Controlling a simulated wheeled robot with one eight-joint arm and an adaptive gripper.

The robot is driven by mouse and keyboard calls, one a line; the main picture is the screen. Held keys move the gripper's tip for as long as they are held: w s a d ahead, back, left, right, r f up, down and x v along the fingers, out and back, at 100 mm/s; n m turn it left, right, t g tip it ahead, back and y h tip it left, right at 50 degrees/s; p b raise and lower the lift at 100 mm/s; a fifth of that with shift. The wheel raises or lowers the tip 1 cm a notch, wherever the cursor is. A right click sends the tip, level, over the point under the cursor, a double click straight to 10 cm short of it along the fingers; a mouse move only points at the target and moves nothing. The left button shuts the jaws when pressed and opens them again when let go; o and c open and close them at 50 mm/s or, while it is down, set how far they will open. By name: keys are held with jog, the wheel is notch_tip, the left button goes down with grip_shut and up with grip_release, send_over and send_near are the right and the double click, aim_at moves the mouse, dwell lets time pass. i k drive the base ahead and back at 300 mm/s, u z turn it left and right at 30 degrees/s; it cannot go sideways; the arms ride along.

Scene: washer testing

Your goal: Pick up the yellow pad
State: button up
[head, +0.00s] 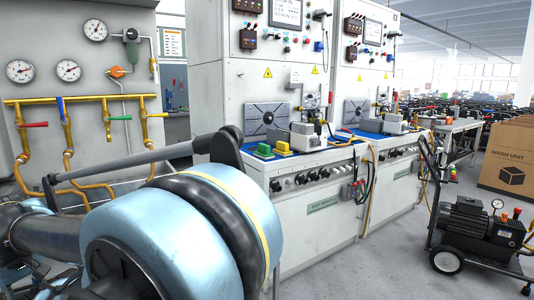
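A small yellow pad (282,144) lies on the blue top of the test bench, near its front left corner. A green pad (264,150) lies just left of it and closer to the edge. Both look like low blocks, small at this distance. My gripper is not in view. A large light blue and black part of my own arm fills the lower left and hides the left lower part of the bench.
White test cabinets with a sloped knob panel (318,176) stand behind and below the pads. A grey fixture plate (267,117) rises just behind them. A wheeled black compressor (470,228) stands at the right. Gauges and yellow pipes (85,100) are at the left.

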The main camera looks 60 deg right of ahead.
aim_at(282, 149)
jog(key=z, duration=3.05)
jog(key=k, duration=1.1)
jog(key=z, duration=0.8)
jog(key=i, duration=1.2)
jog(key=u, duration=0.1)
